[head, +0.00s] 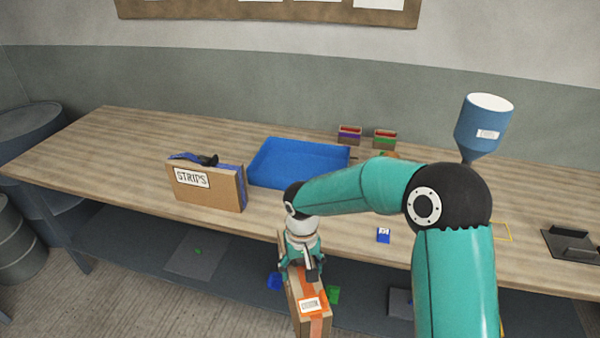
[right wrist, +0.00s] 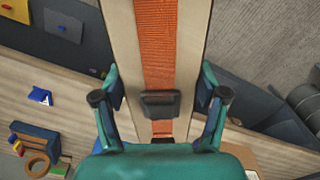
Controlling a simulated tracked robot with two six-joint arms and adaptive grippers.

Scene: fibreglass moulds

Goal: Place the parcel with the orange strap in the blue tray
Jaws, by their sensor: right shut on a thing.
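The parcel with the orange strap (head: 316,324) is a tall cardboard box with a white label, in front of the table's front edge at the bottom of the head view. My right gripper (head: 303,272) is shut on its upper part. In the right wrist view the parcel (right wrist: 196,40) runs between the two fingers of the gripper (right wrist: 161,104), with the strap down its middle. The blue tray (head: 300,165) lies on the table, behind and apart from the parcel, and looks empty. The parcel's lower end is cut off in the head view. My left gripper is not in view.
A cardboard box marked STRIPS (head: 222,194) stands left of the tray. Two small bins (head: 349,136) (head: 385,141) stand behind it. A small blue item (head: 383,236) lies near the table's front edge, a black holder (head: 572,243) at far right. The table's left end is clear.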

